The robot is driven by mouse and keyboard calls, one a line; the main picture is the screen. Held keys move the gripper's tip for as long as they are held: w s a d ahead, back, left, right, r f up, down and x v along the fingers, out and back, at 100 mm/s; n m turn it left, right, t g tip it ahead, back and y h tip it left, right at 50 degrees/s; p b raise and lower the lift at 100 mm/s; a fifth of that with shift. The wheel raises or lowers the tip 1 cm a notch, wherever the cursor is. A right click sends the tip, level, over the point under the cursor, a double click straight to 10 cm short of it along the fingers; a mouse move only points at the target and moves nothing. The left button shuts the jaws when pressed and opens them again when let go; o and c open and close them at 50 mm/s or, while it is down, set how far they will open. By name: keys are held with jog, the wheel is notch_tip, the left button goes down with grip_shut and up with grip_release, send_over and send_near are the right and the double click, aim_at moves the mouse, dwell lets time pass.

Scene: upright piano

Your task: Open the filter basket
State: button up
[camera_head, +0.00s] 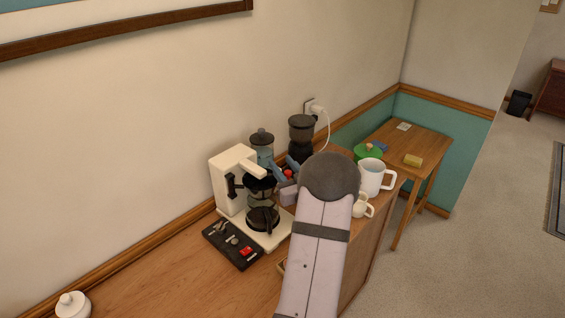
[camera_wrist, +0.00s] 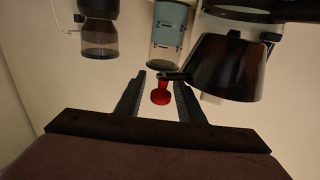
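The white coffee maker (camera_head: 234,165) stands on the wooden counter against the wall. Its dark filter basket (camera_head: 259,188) sits above the glass carafe (camera_head: 262,219); in the wrist view the basket (camera_wrist: 225,68) is a dark tapered cup at the right, with a short black handle pointing left. A red knob (camera_wrist: 160,95) shows at or near the handle's end, and also in the head view (camera_head: 288,173). My gripper (camera_wrist: 159,82) is open, its fingers on either side of the red knob with visible gaps. My arm hides part of the gripper in the head view.
A blue-grey canister (camera_wrist: 170,33) and a dark grinder (camera_head: 301,135) stand close behind my gripper. A white mug (camera_head: 374,177) and small pitcher (camera_head: 362,206) stand right of my arm. A black tray (camera_head: 231,243) lies in front of the coffee maker. The counter's left is mostly clear.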

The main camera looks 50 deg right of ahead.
jog(key=shift+w, duration=0.15)
jog(key=shift+c, duration=0.7)
grip_shut()
